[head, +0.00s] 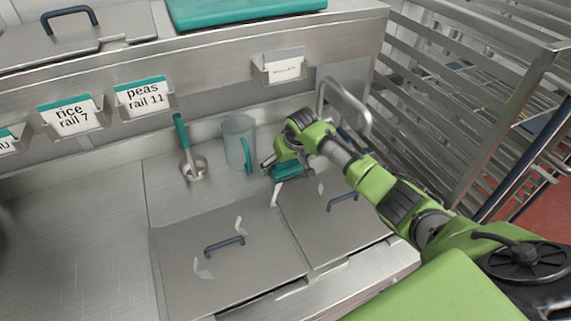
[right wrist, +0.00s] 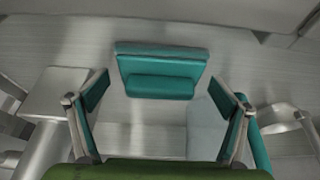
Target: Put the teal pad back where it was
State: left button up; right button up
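The teal pad (right wrist: 161,70), a block with a raised front part, lies ahead between the fingers of my right gripper (right wrist: 160,92) in the right wrist view. The fingers have teal inner faces and stand wide apart, with the pad seen just beyond their tips. I see no grip on it. In the head view my right gripper (head: 279,166) is low over the back of the steel counter, right of the clear jug. A teal patch shows there, but I cannot tell pad from finger. My left gripper is not in view.
The clear jug (head: 238,140) with a teal handle stands close beside my right gripper. A teal-handled ladle (head: 186,150) is left of it. Steel lids (head: 230,260) with dark handles lie in front. A curved metal tube (head: 345,98) and a rack (head: 470,100) are right. A teal board (head: 240,10) lies on the upper shelf.

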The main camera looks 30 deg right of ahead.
jog(key=shift+r, duration=0.4)
jog(key=b+v, duration=0.1)
jog(key=v, duration=1)
jog(key=shift+s+r, duration=0.15)
jog(key=shift+r, duration=0.1)
